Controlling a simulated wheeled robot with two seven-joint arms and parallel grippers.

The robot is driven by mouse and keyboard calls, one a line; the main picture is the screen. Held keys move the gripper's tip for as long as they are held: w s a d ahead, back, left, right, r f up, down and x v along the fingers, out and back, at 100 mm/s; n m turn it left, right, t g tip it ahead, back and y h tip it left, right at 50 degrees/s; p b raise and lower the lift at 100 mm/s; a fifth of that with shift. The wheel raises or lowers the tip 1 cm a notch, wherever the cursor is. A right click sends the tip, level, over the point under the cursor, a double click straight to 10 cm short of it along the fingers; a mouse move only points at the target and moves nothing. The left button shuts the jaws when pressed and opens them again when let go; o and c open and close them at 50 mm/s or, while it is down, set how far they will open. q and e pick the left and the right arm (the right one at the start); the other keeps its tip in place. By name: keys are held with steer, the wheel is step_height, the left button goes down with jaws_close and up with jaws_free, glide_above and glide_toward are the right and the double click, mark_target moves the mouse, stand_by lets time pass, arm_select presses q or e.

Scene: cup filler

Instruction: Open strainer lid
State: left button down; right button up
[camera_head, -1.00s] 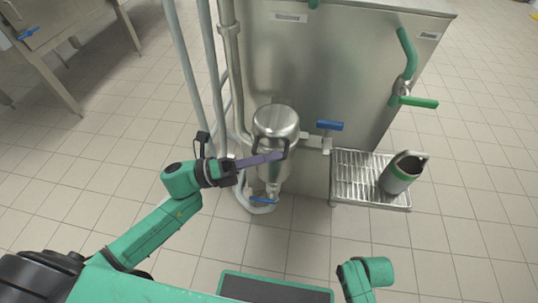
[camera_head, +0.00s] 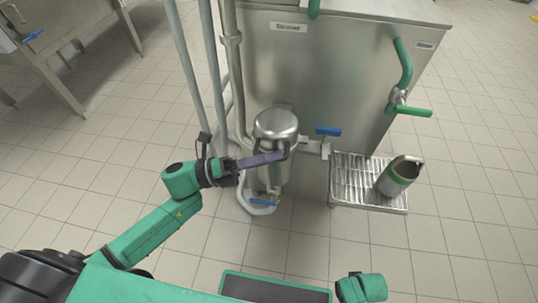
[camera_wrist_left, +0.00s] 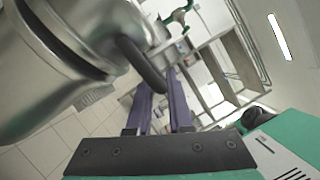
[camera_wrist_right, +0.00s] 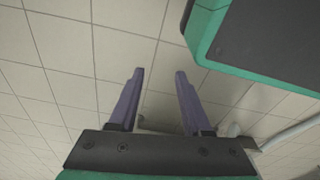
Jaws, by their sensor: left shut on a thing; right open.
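The strainer (camera_head: 272,160) is a metal canister with a domed lid (camera_head: 276,124), mounted at the front left of the steel cabinet. The lid sits on the canister. A black handle loop (camera_head: 287,150) is on its right front side; it also shows in the left wrist view (camera_wrist_left: 143,64). My left gripper (camera_head: 283,155) reaches in from the left across the canister's front, its purple fingers shut on the handle. In the left wrist view the fingers (camera_wrist_left: 163,82) run up to the handle. My right gripper (camera_wrist_right: 158,72) is open and empty, pointed over the tiled floor.
Grey pipes (camera_head: 208,90) stand left of the strainer. A blue-handled valve (camera_head: 327,131) is to its right, and another blue handle (camera_head: 264,202) is below. A drip grate (camera_head: 352,180) holds a green-banded metal jug (camera_head: 400,176). Green levers (camera_head: 403,70) stick out from the cabinet. Tiled floor is open at right.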

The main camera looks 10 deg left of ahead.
mark_target(272, 135)
arm_select(q)
steer(key=r+n+p, duration=0.1)
steer(key=r+p, duration=0.1)
steer(key=w+r+n+p, duration=0.1)
steer(key=r+p, duration=0.1)
steer(key=p, duration=0.1)
steer(key=shift+r+y, duration=0.1)
steer(key=shift+y, duration=0.3)
steer(key=shift+w+r+n+p, duration=0.2)
steer(key=shift+r+n+p, duration=0.2)
steer(key=shift+n+p, duration=0.15)
steer(key=shift+w+r+n+p, duration=0.2)
steer(key=shift+r+n+p, duration=0.15)
steer(key=shift+p, duration=0.2)
steer(key=shift+w+r+n+y+p, duration=0.4)
steer(key=shift+w+r+n+p, duration=0.1)
steer(key=shift+p, duration=0.15)
steer(key=shift+w+r, duration=0.55)
steer(key=shift+w, duration=0.05)
arm_select(e)
steer(key=s+d, duration=0.2)
steer(key=s, duration=1)
steer(key=shift+d+r+n, duration=0.25)
steer(key=shift+r+n, duration=0.05)
steer(key=shift+r, duration=0.1)
